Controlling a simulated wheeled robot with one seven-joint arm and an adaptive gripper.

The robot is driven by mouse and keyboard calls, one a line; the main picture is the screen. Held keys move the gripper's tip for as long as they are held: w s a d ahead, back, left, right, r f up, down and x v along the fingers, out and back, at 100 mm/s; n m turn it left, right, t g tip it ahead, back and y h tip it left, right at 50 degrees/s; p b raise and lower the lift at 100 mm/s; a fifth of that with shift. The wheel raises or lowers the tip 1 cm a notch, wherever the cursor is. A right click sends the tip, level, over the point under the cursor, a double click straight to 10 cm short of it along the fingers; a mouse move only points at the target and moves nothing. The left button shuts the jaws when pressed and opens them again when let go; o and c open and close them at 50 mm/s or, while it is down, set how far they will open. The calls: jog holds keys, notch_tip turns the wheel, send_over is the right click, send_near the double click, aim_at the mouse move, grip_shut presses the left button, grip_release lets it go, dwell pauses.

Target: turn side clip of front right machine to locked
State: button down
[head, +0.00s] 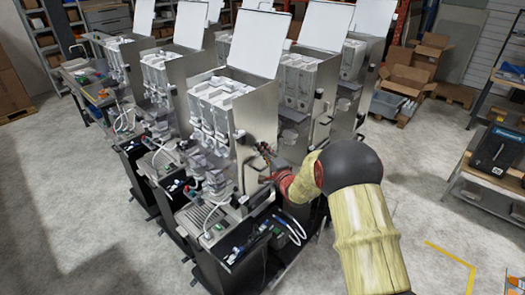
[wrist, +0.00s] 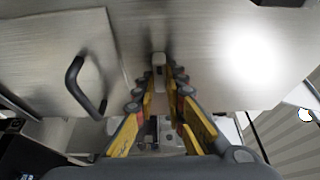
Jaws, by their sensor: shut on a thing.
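The front right machine (head: 216,110) is the nearest one, a steel dispenser with its white lid raised. My gripper (head: 258,165) is at its right side wall, which fills much of the wrist view (wrist: 220,35). The side clip (wrist: 158,59) is a small grey upright piece on that wall. In the wrist view, my gripper (wrist: 159,77) has its fingertips on either side of the clip, shut on its lower part. The fingers hide the clip's lower end. In the head view I cannot make out the clip behind my gripper.
A black bar handle (wrist: 86,86) stands out from the panel left of the clip. More dispensers (head: 304,85) stand close behind and beside this machine. Cables and small parts lie on its low black front stand (head: 225,255). The floor (head: 440,190) on the right is open.

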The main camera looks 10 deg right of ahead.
jog(key=shift+f+n+b, duration=0.3)
jog(key=shift+b, duration=0.55)
jog(key=n+y+b, duration=0.3)
jog(key=n+b, duration=0.4)
jog(key=b, duration=0.2)
jog(key=d+f+n+y+b, duration=0.1)
jog(key=n+y+b, duration=0.2)
jog(key=n+b, duration=0.4)
jog(key=w+f+n+y+b, duration=0.1)
jog(key=n+y+b, duration=0.1)
jog(key=n+b, duration=0.5)
jog(key=shift+w+d+n+t+y+b, duration=0.1)
jog(key=shift+d+n+t+y+b, duration=0.25)
jog(key=shift+b, duration=2.6)
jog(key=shift+r+n+y, duration=0.1)
jog(key=shift+n+y, duration=0.15)
jog(key=c, duration=1.8)
grip_release()
jog(key=shift+r, duration=0.1)
jog(key=shift+c, duration=0.2)
